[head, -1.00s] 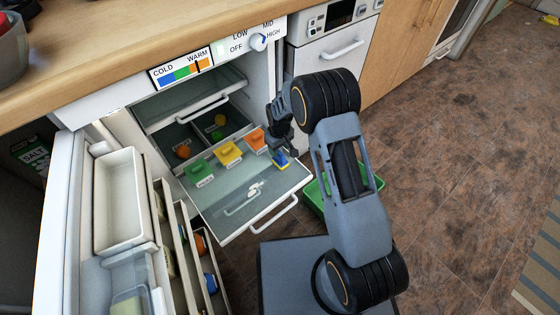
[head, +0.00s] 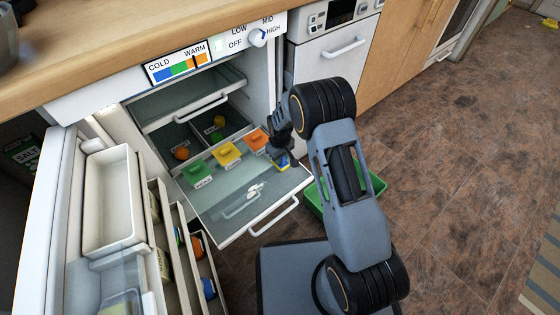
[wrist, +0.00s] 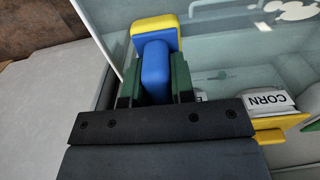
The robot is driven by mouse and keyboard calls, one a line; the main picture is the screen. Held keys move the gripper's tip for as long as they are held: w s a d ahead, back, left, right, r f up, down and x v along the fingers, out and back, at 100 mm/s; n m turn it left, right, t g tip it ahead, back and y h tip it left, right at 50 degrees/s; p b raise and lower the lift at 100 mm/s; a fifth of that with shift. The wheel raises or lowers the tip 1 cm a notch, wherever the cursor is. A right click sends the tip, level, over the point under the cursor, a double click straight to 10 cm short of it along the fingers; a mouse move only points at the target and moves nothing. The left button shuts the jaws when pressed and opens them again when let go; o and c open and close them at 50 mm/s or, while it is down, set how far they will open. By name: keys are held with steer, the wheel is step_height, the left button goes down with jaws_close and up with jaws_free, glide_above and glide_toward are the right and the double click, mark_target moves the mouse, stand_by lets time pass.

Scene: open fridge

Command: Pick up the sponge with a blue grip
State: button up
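The sponge (wrist: 160,25) is yellow with a blue grip (wrist: 155,68) on top. In the head view, the sponge (head: 283,165) is at the right end of the row of coloured items on the pulled-out glass shelf. My gripper (wrist: 155,82) is down at the sponge, with one dark green finger on each side of the blue grip. The fingers look very close to the grip, but I cannot tell whether they press on it. In the head view my gripper (head: 277,150) partly hides the sponge.
The pulled-out shelf (head: 235,195) also holds a green, a yellow and an orange item to the sponge's left. A block marked CORN (wrist: 267,101) is right of my gripper in the wrist view. A green tray (head: 372,186) is on the floor; the fridge door bins (head: 110,200) are at left.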

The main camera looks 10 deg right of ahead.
jaws_close()
steer(key=shift+r, duration=0.1)
steer(key=shift+r, duration=0.25)
steer(key=r+p, duration=0.1)
steer(key=r, duration=0.1)
steer(key=r+p, duration=0.1)
steer(key=shift+w+d+r+p, duration=0.1)
steer(key=shift+d+r+p, duration=0.15)
steer(key=shift+p, duration=0.05)
steer(key=w+d+r+p, duration=0.2)
steer(key=d+r, duration=0.2)
steer(key=d, duration=0.2)
steer(key=w+d+r+p, duration=0.1)
steer(key=d+r+p, duration=0.1)
steer(key=d+r, duration=0.2)
steer(key=d, duration=0.3)
steer(key=shift+w+r+p, duration=0.35)
steer(key=shift+r, duration=0.05)
